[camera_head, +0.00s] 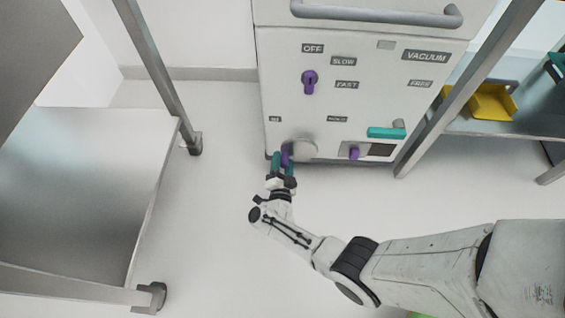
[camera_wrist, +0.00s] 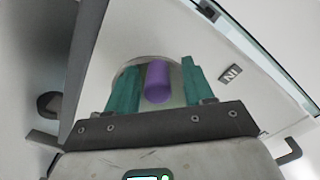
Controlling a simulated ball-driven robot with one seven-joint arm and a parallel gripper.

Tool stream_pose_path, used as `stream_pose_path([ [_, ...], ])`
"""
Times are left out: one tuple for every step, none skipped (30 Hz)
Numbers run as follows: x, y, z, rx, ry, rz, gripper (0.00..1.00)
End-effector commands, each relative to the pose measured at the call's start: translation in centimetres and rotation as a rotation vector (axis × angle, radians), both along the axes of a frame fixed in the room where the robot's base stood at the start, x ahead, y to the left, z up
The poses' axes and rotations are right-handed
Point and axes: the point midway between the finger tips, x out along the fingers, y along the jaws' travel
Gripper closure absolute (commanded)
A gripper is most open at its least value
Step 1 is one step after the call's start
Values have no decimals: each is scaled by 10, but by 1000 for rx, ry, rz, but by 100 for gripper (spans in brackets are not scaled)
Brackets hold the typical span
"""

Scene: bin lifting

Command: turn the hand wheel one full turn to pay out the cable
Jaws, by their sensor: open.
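The hand wheel (camera_head: 303,148) is a pale grey disc low on the front of the white cabinet, with a purple knob (camera_head: 285,158) at its lower left. In the wrist view the wheel (camera_wrist: 128,76) shows behind the purple knob (camera_wrist: 158,82), which points toward the camera. My gripper (camera_head: 283,163) is at the knob. In the wrist view my gripper (camera_wrist: 152,84) has its two teal fingers open, one on each side of the knob, with a visible gap to the right finger. Part of the wheel is hidden by the fingers. No cable is visible.
The cabinet (camera_head: 285,100) has a purple switch (camera_head: 310,82), a teal lever (camera_head: 386,132), another purple knob (camera_head: 354,153) and a grey handle (camera_head: 380,16). A metal table (camera_head: 90,190) stands left. A rack with a yellow tray (camera_head: 492,103) stands right. Floor between is clear.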

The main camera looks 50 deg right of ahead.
Motion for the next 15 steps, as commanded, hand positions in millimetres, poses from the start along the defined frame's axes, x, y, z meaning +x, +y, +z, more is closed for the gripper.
stream_pose_path([
  [-1,0,0,-1,1,-1,48],
  [-1,0,0,-1,1,-1,48],
  [-2,1,0,-1,1,-1,48],
  [-3,2,1,-1,1,-1,48],
  [-4,4,1,-1,2,0,48],
  [-6,7,1,-1,2,1,48],
  [-9,11,1,0,2,1,48],
  [-11,14,2,0,3,2,48],
  [-15,20,2,-1,3,3,48],
  [-19,24,3,-1,3,4,48],
  [-22,29,3,-1,3,4,48],
  [-27,36,2,0,4,5,48],
  [-31,40,3,-1,3,4,48],
  [-35,45,2,0,4,5,48],
  [-39,51,2,-1,3,5,48],
])
